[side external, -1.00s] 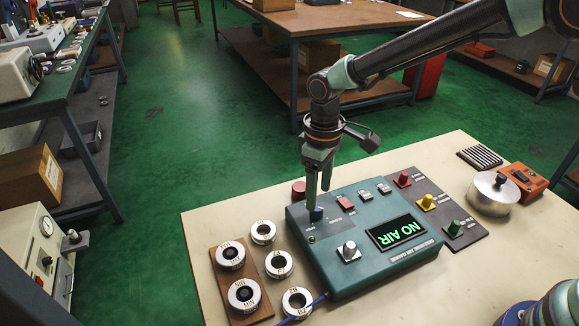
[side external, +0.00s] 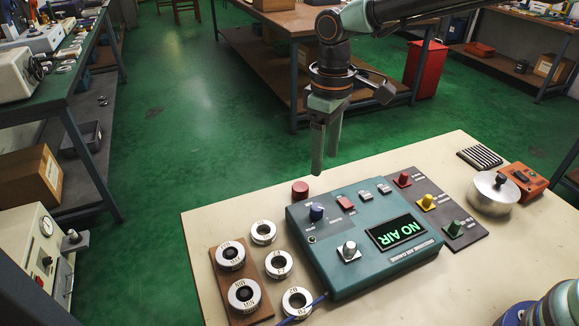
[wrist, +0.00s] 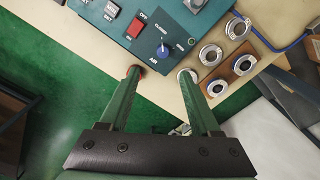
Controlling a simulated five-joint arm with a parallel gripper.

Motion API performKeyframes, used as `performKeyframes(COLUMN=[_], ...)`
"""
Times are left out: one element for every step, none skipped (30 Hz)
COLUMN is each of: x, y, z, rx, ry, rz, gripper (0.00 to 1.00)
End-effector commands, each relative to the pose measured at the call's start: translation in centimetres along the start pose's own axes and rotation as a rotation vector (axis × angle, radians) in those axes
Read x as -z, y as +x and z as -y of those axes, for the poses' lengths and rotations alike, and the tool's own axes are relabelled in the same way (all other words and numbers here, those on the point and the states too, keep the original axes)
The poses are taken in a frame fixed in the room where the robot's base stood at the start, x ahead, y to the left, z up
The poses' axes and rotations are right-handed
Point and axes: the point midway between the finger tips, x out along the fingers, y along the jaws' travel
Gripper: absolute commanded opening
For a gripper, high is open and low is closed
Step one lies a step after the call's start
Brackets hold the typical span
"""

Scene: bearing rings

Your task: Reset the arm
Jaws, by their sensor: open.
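My gripper (side external: 325,172) hangs in the air above the far edge of the bench, fingers pointing down, clear of everything. In the wrist view its two fingers (wrist: 162,75) are apart with nothing between them. The teal gauge box (side external: 345,283) lies below, with a blue knob (side external: 316,212) at its far left corner and a lit green "NO AIR" display (side external: 396,232). The blue knob also shows in the wrist view (wrist: 163,51), beyond the fingertips.
Bearing rings (side external: 264,232) lie left of the box, two of them on a brown board (side external: 232,271). A red cylinder (side external: 300,189) stands behind the box. A grey panel with coloured knobs (side external: 461,229), a metal pot (side external: 490,196) and an orange box (side external: 524,180) are to the right.

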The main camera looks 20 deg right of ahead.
Motion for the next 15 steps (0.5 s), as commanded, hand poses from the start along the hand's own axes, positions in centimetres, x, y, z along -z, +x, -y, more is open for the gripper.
performKeyframes(x=[-0.5,-0.9,-1.5,-2.1,-2.7,-3.7,-4.4,-5.2,-6.2,-7.0,-7.7,-8.8,-9.6,-10.4,-11.5], y=[-0.8,-1.3,-2.0,-2.6,-3.3,-4.1,-4.7,-5.2,-5.8,-6.3,-6.7,-7.1,-7.5,-7.7,-8.1], z=[-0.6,-1.0,-1.6,-2.1,-2.6,-3.3,-3.8,-4.3,-4.9,-5.3,-5.7,-6.2,-6.5,-6.8,-7.2], rx=[-0.003,-0.004,-0.007,-0.010,-0.013,-0.017,-0.021,-0.025,-0.030,-0.033,-0.038,-0.044,-0.048,-0.053,-0.060], ry=[0.019,0.031,0.051,0.070,0.088,0.116,0.135,0.155,0.181,0.202,0.221,0.248,0.267,0.287,0.313], rz=[-0.017,-0.026,-0.043,-0.058,-0.075,-0.095,-0.112,-0.129,-0.150,-0.165,-0.181,-0.203,-0.218,-0.235,-0.256], gripper=[0.64,0.64,0.64,0.64,0.64,0.64,0.64,0.64,0.64,0.64,0.64,0.64,0.64,0.64,0.64])
